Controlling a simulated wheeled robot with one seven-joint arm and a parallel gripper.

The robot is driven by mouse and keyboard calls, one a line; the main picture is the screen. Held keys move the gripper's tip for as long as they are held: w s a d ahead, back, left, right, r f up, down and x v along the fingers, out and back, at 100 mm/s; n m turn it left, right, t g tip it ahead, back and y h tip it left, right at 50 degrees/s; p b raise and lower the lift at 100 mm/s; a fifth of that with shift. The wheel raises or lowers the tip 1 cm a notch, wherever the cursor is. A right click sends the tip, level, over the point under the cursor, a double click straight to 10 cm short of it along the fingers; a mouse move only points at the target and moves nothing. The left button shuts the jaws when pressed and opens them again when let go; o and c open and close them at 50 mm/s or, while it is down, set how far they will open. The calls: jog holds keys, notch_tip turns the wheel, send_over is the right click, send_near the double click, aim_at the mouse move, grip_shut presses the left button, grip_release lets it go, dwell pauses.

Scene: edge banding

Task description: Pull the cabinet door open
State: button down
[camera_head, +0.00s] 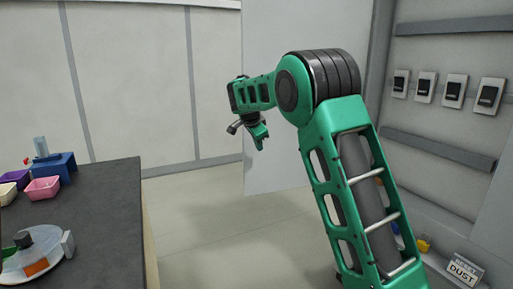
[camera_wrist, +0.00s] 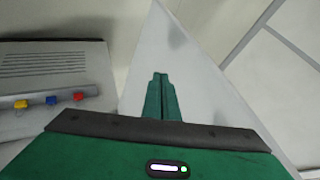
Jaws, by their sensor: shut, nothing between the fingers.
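The cabinet door (camera_head: 275,170) is a plain pale grey panel standing swung out from the cabinet (camera_head: 440,140), whose inside shows at the right of the head view. My gripper (camera_head: 262,142) hangs in front of the panel near its left, free edge. In the wrist view my gripper's green fingers (camera_wrist: 160,76) are together with nothing between them, and the door (camera_wrist: 205,85) appears as a pale slab behind them. I cannot tell whether the fingertips touch the door. No handle shows, and my arm hides part of the panel.
Several black switches (camera_head: 453,92) line the cabinet's back wall. A "DUST" label (camera_head: 463,270) is low at the right. A dark worktable (camera_head: 100,210) with small bins (camera_head: 43,188) stands at the left. Open floor (camera_head: 200,225) lies between. The wrist view shows a vented grey unit (camera_wrist: 55,65) with coloured knobs.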

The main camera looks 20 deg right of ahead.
jog(key=s+f+v, duration=0.1)
jog(key=s+v, duration=0.1)
jog(key=v, duration=1)
jog(key=s+d+f+n+g+y, duration=0.15)
jog(key=s+d, duration=0.25)
jog(key=s, duration=0.4)
jog(key=s+d+f+n+g, duration=0.1)
jog(key=s+d+f, duration=0.2)
jog(key=s+d, duration=0.35)
jog(key=s+d+f+n+g, duration=0.1)
jog(key=s+d+f+n, duration=0.1)
jog(key=s, duration=0.8)
jog(key=s+a+f+n+y, duration=0.1)
jog(key=s+f, duration=0.3)
jog(key=s, duration=0.5)
jog(key=s+a+f+n+g+y, duration=0.1)
jog(key=s+f, duration=0.3)
jog(key=s, duration=0.5)
jog(key=s+a+f+n+g+y, duration=0.1)
jog(key=s+f+n, duration=0.2)
jog(key=s, duration=0.7)
jog(key=shift+a+f, duration=0.3)
jog(key=shift+f, duration=0.2)
jog(key=shift+w+a+n+g, duration=0.1)
jog(key=shift+n+g, duration=0.15)
